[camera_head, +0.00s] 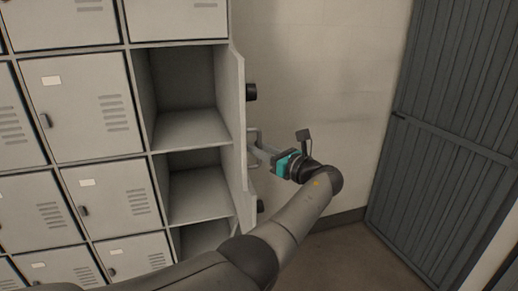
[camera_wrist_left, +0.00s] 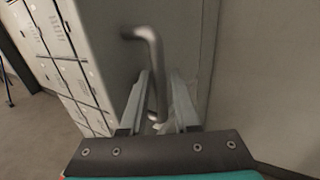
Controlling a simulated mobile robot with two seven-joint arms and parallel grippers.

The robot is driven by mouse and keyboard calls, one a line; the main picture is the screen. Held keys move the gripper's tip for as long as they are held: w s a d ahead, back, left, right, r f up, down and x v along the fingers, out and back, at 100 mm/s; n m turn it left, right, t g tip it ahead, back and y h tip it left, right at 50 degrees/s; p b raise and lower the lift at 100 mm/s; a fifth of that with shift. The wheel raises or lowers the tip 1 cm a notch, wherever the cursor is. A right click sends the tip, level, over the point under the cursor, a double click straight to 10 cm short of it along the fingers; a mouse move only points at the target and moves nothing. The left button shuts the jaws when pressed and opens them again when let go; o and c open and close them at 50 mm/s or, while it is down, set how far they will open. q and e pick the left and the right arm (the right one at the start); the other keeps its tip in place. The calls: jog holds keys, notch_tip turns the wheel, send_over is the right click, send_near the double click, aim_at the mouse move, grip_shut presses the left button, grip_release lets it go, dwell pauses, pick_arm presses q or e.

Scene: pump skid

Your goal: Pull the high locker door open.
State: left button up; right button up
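The high locker door (camera_head: 239,120) stands swung open, its panel seen nearly edge-on along the right side of the open compartments. Its bent metal bar handle (camera_head: 253,137) is on the outer face, turned to the right; it also shows in the left wrist view (camera_wrist_left: 157,60). My left gripper (camera_head: 261,152) reaches the handle from the right. In the left wrist view its two fingers (camera_wrist_left: 160,95) stand on either side of the handle's bar, close to it. The exact contact is hard to see. My right gripper is in neither view.
An open upper compartment (camera_head: 190,125) and lower compartment (camera_head: 198,192) look empty. Shut grey lockers (camera_head: 85,105) fill the left. Two black fittings, one upper (camera_head: 251,92), stick out from the door. A dark slatted door (camera_head: 440,140) stands right; the floor (camera_head: 345,255) before it is clear.

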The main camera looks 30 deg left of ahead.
pick_arm(q)
jog(key=shift+d, duration=0.1)
jog(key=shift+d, duration=0.15)
jog(key=b+v, duration=0.2)
jog(key=v, duration=1.2)
jog(key=shift+s+d, duration=0.25)
jog(key=shift+d, duration=0.1)
